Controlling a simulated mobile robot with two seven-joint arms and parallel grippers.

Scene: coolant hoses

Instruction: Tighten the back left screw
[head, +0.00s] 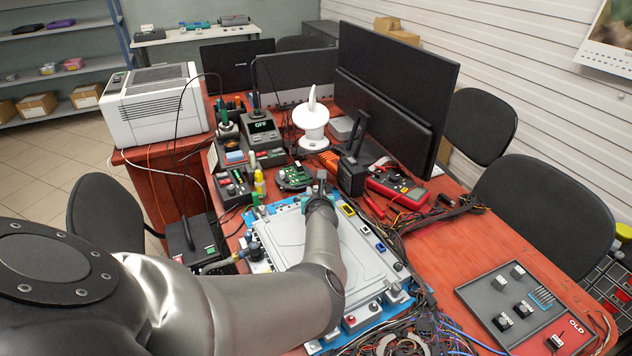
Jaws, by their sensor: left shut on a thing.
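A pale grey plate (290,238) with a raised panel lies on a blue-edged base in the middle of the red table. Small dark and red knobs sit along its near and right edges, among them a dark one (398,266) at the right corner. My left arm reaches over the plate from the left. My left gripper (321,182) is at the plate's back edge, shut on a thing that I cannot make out. The wrist and hand cover part of the back edge, and I cannot make out the back left screw. My right gripper is not in view.
Monitors (395,85) stand at the back. A red multimeter (397,187) and cables lie right of the plate. A dark tray (480,302) is at the right.

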